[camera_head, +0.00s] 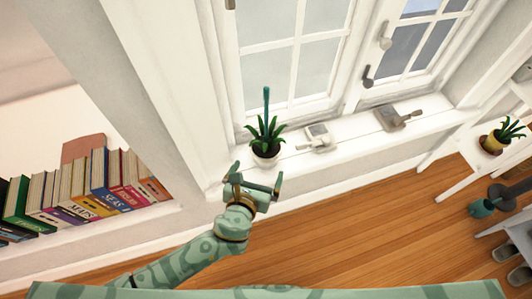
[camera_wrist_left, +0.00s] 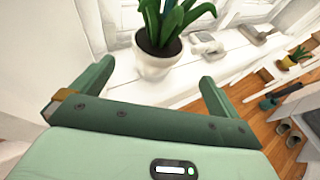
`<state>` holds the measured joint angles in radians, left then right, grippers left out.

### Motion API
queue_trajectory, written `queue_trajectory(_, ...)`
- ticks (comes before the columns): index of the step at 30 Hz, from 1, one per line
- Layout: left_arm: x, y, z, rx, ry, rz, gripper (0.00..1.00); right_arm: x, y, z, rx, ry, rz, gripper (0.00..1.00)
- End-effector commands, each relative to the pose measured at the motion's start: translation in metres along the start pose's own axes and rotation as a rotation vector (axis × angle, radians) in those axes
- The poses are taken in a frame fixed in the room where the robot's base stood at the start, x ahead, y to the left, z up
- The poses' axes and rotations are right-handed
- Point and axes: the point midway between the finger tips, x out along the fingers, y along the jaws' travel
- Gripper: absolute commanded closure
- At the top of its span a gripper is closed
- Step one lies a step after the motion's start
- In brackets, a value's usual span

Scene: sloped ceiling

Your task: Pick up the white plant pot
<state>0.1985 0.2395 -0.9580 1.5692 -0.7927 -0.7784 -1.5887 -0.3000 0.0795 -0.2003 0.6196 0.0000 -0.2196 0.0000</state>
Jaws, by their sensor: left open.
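The white plant pot (camera_head: 266,158) stands upright on the window sill in the head view. It holds a green spiky plant (camera_head: 265,132) and a thin teal stake (camera_head: 266,103). My left gripper (camera_head: 257,177) is just in front of the pot, on the near side of the sill, open. In the left wrist view the pot (camera_wrist_left: 157,63) sits beyond and between the two spread fingers (camera_wrist_left: 150,90), with a gap to them. Nothing is between the fingers. My right gripper is in neither view.
To the pot's right on the sill (camera_head: 350,137) lie a small white device (camera_head: 319,137) and a grey object (camera_head: 399,118). A row of books (camera_head: 90,190) stands at left. A yellow pot (camera_head: 491,144) with a plant is at far right. Window frames rise behind.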

Motion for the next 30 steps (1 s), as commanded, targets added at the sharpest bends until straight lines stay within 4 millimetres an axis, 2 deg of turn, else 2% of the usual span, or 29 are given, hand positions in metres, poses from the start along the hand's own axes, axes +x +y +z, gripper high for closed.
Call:
queue_trajectory(1,0.016,-0.001,-0.006,-0.003,0.002,-0.001,0.00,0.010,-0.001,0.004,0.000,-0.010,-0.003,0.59)
queue_trajectory(6,0.051,0.000,-0.006,-0.004,0.004,0.000,0.00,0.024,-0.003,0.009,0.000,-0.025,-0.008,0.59)
queue_trajectory(13,0.070,0.001,-0.002,-0.005,0.002,0.000,0.00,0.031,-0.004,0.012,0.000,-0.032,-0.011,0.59)
queue_trajectory(21,0.112,0.004,0.000,-0.005,0.006,-0.001,0.00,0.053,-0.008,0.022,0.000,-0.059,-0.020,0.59)
queue_trajectory(29,0.116,0.004,0.005,-0.005,0.003,-0.001,0.00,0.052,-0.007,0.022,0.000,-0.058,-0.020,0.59)
queue_trajectory(30,0.116,0.004,0.005,-0.005,0.003,-0.001,0.03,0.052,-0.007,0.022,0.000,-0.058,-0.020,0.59)
